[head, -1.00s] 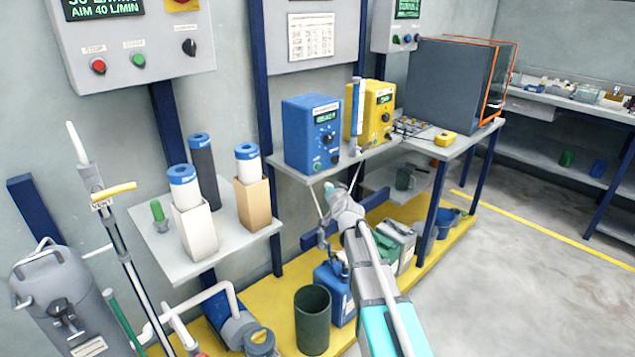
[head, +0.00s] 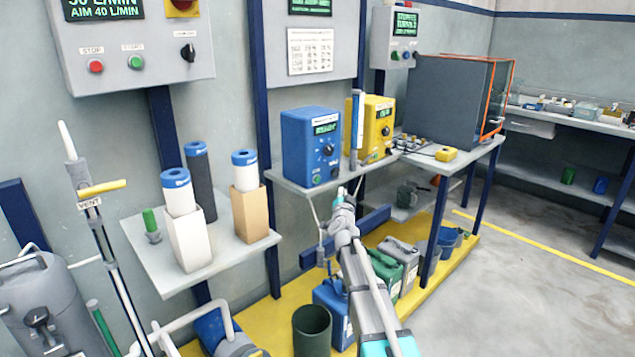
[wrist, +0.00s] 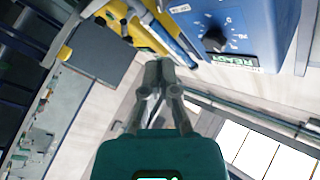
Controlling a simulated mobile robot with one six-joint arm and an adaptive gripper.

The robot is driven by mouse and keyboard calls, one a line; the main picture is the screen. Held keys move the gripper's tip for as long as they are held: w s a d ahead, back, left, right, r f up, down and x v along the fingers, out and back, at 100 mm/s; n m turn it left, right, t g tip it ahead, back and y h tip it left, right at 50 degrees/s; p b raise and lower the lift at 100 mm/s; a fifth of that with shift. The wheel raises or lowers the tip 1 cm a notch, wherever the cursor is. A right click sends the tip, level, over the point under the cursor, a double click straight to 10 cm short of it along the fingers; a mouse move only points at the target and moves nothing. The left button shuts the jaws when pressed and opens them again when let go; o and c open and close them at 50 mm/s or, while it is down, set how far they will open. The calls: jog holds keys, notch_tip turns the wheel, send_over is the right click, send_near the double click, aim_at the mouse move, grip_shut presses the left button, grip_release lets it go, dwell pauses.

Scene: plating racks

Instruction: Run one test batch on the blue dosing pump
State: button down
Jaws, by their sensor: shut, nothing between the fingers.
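The blue dosing pump (head: 311,147) stands on a wall shelf, with a lit green display, a black knob and a small green button low on its front. In the wrist view the pump (wrist: 262,20) is at the upper right, with its black knob and a display reading "READY". My gripper (head: 340,192) is shut and empty, in front of and a little below the shelf edge, right of the pump's lower front. In the wrist view my gripper (wrist: 160,65) points up between the blue pump and a yellow one, apart from both.
A left shelf (head: 150,262) holds filter cartridges. Canisters and an open dark green bin (head: 312,333) stand below. The floor at right is clear.

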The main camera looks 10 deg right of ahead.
aim_at(320, 179)
jog(key=shift+w, duration=0.1)
jog(key=shift+w+a, duration=0.85)
jog(key=shift+w, duration=0.3)
jog(key=shift+w+a, duration=0.85)
jog(key=shift+w, duration=0.3)
jog(key=shift+w+a, duration=0.85)
jog(key=shift+w, duration=0.3)
jog(key=shift+w+a, duration=0.55)
jog(key=shift+w, duration=0.2)
dwell(0.5)
jog(key=shift+s, duration=0.1)
jog(key=shift+s+d, duration=0.55)
jog(key=shift+s, duration=0.1)
jog(key=shift+s, duration=0.1)
dwell(0.4)
jog(key=shift+s+d, duration=0.75)
jog(key=shift+s, duration=0.25)
jog(key=shift+s+d, duration=0.7)
jog(key=shift+s, duration=0.25)
